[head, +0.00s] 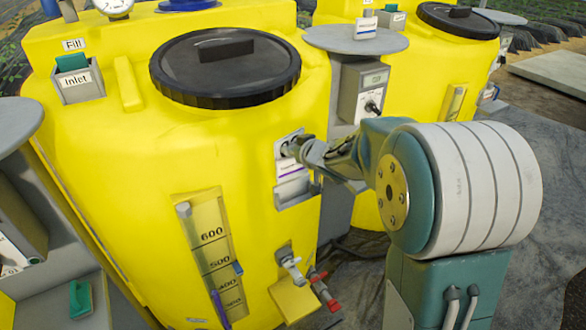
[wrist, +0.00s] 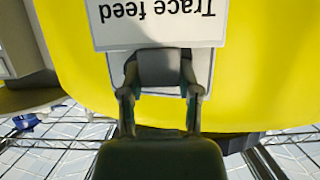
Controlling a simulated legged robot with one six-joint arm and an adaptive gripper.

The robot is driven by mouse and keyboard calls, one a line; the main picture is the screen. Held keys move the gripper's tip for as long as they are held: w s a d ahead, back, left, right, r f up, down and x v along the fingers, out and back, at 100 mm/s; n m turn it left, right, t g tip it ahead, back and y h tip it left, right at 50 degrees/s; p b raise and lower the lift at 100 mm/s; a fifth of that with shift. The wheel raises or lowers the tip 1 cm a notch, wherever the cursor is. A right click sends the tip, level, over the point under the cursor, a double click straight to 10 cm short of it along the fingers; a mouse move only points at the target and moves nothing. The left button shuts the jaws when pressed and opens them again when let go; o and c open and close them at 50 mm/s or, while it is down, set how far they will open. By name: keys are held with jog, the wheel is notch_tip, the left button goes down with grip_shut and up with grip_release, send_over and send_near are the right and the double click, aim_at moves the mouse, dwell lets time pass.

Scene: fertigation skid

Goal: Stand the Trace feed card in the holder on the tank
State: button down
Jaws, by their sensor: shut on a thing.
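The white Trace feed card (wrist: 155,32) shows upside down in the wrist view, its upper part cut off by the frame. My gripper (wrist: 160,70) is shut on the edge of the card nearest the camera. In the head view my gripper (head: 291,149) is at the front of the yellow tank (head: 130,170), at the top of the card (head: 292,172). The grey holder (head: 297,192) is on the tank front there, and its plate (wrist: 204,62) shows behind the card. The card's lower part is at the holder, but I cannot tell whether it is seated.
A black lid (head: 225,85) tops the tank. A grey Inlet box (head: 80,86) with a green piece is at upper left. A level gauge (head: 210,255) and a tap (head: 291,268) with a red valve (head: 322,290) are below. A second yellow tank (head: 450,55) stands at right.

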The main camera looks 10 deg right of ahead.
aim_at(295, 168)
notch_tip(295, 168, down, 3)
jog(key=shift+r, duration=0.15)
jog(key=shift+d+f, duration=0.2)
jog(key=shift+f, duration=0.1)
jog(key=f, duration=0.3)
jog(key=shift+d+f, duration=0.25)
jog(key=shift+d, duration=0.05)
jog(key=shift+w+a+f, duration=0.1)
jog(key=shift+f, duration=0.05)
jog(key=shift+a, duration=0.25)
jog(key=shift+c, duration=2.1)
grip_release()
jog(key=shift+o, duration=0.6)
jog(key=shift+d, duration=0.1)
